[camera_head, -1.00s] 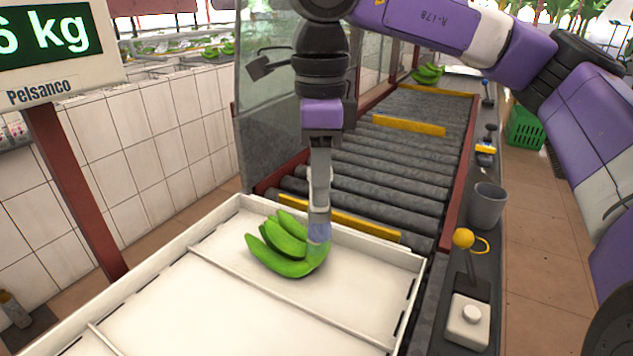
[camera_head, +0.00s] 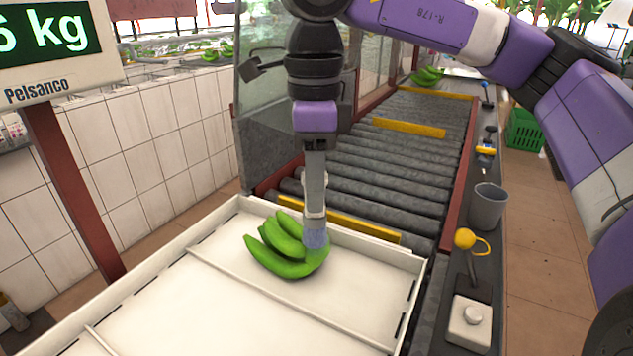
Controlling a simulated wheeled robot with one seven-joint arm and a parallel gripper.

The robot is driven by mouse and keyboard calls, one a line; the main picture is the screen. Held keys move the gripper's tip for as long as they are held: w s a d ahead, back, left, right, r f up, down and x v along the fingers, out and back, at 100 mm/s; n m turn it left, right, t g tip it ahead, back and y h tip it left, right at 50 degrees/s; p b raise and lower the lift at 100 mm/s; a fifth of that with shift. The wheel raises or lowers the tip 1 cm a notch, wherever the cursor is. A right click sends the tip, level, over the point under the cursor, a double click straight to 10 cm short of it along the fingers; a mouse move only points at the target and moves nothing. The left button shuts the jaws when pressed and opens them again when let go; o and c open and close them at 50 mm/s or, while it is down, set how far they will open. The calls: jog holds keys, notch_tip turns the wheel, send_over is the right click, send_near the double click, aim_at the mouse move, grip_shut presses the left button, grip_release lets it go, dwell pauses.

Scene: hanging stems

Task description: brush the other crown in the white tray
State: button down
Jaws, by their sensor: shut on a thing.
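A green banana hand (camera_head: 277,250) lies in the far compartment of the white tray (camera_head: 190,285). Its fingers point left and its crown is at its right end. My gripper (camera_head: 315,185) points down above the crown, shut on a brush (camera_head: 316,238) with pale blue bristles. The bristles overlap the crown and appear to touch it, hiding part of it. It is the only banana hand visible in the tray.
A roller conveyor (camera_head: 400,155) runs behind the tray, with another green banana hand (camera_head: 427,76) at its far end. A glass panel (camera_head: 275,110) stands left of my gripper.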

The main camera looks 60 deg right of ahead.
jog(key=shift+d+f, duration=0.1)
jog(key=shift+d, duration=0.95)
jog(key=shift+a+b, duration=0.3)
jog(key=shift+a, duration=0.8)
jog(key=shift+d, duration=0.1)
jog(key=shift+d, duration=1)
notch_tip(320, 180, up, 9)
jog(key=p, duration=0.5)
